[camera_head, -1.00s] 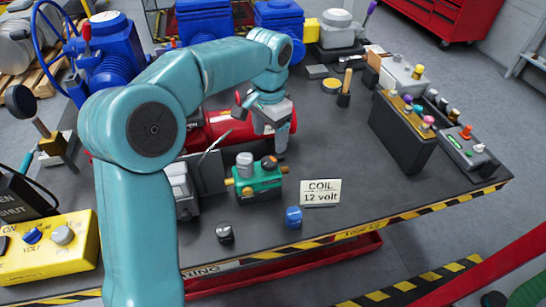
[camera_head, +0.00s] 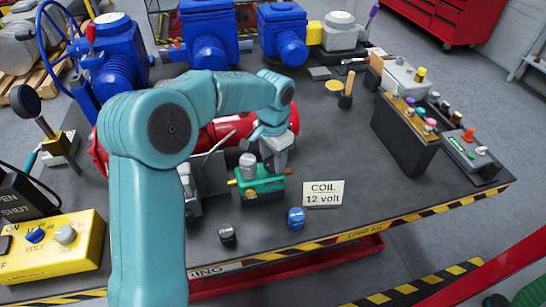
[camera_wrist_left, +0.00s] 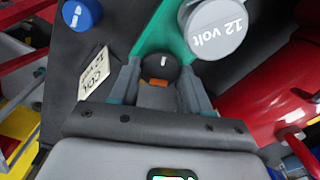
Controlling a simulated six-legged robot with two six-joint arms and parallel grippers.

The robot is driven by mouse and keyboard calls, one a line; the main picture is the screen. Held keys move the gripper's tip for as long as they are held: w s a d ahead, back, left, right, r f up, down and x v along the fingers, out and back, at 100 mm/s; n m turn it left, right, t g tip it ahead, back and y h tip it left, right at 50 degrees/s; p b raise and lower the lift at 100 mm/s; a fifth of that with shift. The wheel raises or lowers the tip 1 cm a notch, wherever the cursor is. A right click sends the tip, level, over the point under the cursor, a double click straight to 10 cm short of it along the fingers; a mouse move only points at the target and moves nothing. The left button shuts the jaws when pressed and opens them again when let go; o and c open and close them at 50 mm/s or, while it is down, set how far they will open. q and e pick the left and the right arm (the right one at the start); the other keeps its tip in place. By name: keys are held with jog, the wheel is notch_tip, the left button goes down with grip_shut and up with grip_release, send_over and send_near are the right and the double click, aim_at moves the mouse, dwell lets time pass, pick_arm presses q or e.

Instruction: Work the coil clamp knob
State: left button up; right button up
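The green valve block (camera_head: 262,187) with brass ends stands on the dark bench beside the red cylinder. It carries a grey cap marked "12 volt" (camera_wrist_left: 212,32), which also shows in the head view (camera_head: 247,166). The black clamp knob (camera_wrist_left: 159,67) has a white line and an orange piece beside it. My left gripper (camera_wrist_left: 161,72) is open, with its two fingers on either side of the knob; a narrow gap seems to show, and contact is unclear. In the head view the left gripper (camera_head: 273,163) is low over the block's right end and hides the knob. My right gripper is out of view.
A "COIL 12 volt" sign (camera_head: 323,193) stands right of the block. A blue knob (camera_head: 296,218) and a dark knob (camera_head: 227,234) sit near the front edge. The red cylinder (camera_head: 222,131) lies behind. The bench right of the sign is clear.

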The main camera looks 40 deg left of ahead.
aim_at(273, 162)
pick_arm(q)
jog(key=shift+r+m+p, duration=0.15)
jog(key=shift+m+p, duration=0.2)
jog(key=shift+m, duration=1.25)
jog(key=o, duration=1.1)
jog(key=shift+c, duration=0.2)
jog(key=shift+r, duration=0.25)
notch_tip(273, 162, up, 16)
jog(key=p, duration=0.1)
jog(key=shift+f, duration=0.15)
